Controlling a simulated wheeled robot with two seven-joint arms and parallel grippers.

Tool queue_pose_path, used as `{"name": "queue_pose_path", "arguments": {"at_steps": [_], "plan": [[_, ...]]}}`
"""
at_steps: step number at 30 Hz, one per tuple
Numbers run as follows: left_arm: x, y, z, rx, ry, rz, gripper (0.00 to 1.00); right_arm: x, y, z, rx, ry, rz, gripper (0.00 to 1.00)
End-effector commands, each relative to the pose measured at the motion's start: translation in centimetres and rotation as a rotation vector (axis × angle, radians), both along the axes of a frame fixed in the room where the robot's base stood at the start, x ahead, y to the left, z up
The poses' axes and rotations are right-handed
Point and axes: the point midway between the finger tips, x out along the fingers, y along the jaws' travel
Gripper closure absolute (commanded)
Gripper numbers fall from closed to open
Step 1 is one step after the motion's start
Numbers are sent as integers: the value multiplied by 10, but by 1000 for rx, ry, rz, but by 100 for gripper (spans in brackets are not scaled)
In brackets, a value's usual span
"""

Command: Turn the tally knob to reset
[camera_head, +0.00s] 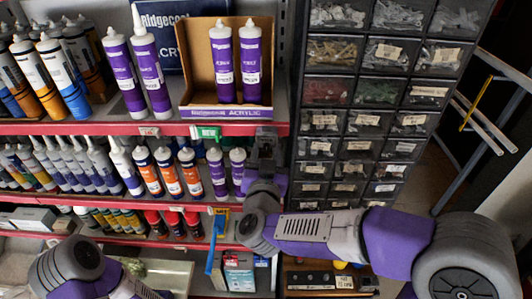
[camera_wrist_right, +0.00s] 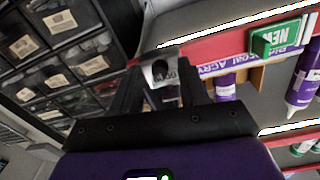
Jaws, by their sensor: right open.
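In the right wrist view, a small silvery tally counter (camera_wrist_right: 171,79) shows between my fingers, with a dark round knob (camera_wrist_right: 159,70) on its face and digits partly visible beside it. My right gripper (camera_wrist_right: 163,76) is open, one finger on each side of the counter; whether either finger touches the knob cannot be told. In the head view my right gripper (camera_head: 265,146) is at the right end of the red shelf edge and hides the counter. My left arm shows at the lower left, but its gripper is out of view.
Shelves with red edges (camera_head: 165,129) hold several sealant tubes (camera_head: 163,168) and an open acrylic carton (camera_head: 238,113). A green sign (camera_wrist_right: 277,40) is fixed to the shelf edge near my right gripper. A dark drawer cabinet (camera_head: 346,146) stands close on the right.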

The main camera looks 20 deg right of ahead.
Motion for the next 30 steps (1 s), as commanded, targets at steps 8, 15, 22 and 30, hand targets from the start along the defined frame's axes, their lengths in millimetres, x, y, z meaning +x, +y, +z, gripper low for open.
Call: {"name": "queue_pose_path", "arguments": {"at_steps": [8, 15, 22, 30], "plan": [[0, 0, 0, 0, 0, 0, 57, 0, 0, 0, 0, 0, 0, 73], [0, 0, 0, 0, 0, 0, 57, 0, 0, 0, 0, 0, 1, 100], [0, 0, -2, 0, 0, 0, 57, 0, 0, -1, 15, -5, 1, 100], [0, 0, -18, 0, 0, 0, 57, -1, 0, -2, 129, -39, 0, 100]]}}
